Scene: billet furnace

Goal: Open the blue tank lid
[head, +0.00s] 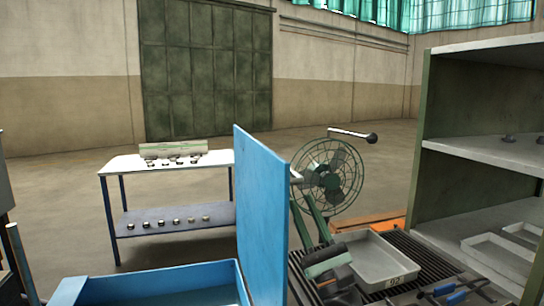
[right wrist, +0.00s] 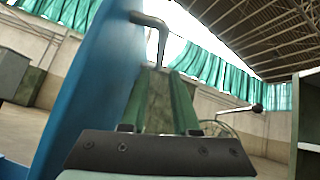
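The blue tank (head: 160,272) is at the bottom left of the head view, and its inside shows. Its blue lid (head: 262,210) stands nearly upright at the tank's right side; it also fills the left of the right wrist view (right wrist: 85,90). A bent grey handle (head: 295,175) sticks out from the lid's right face, and it shows in the right wrist view (right wrist: 150,22). My right gripper (head: 307,193) is right of the lid, its green fingers apart. Its fingertips (right wrist: 160,70) are close to the handle's end; I cannot tell whether they touch it.
A green fan (head: 328,178) stands behind my right gripper, near a lever with a black knob (head: 371,138). A grey tray (head: 378,262) and a blue-handled tool (head: 445,289) lie to the right. Green shelving (head: 428,140) rises at the right. A white-topped table (head: 122,163) stands behind the tank.

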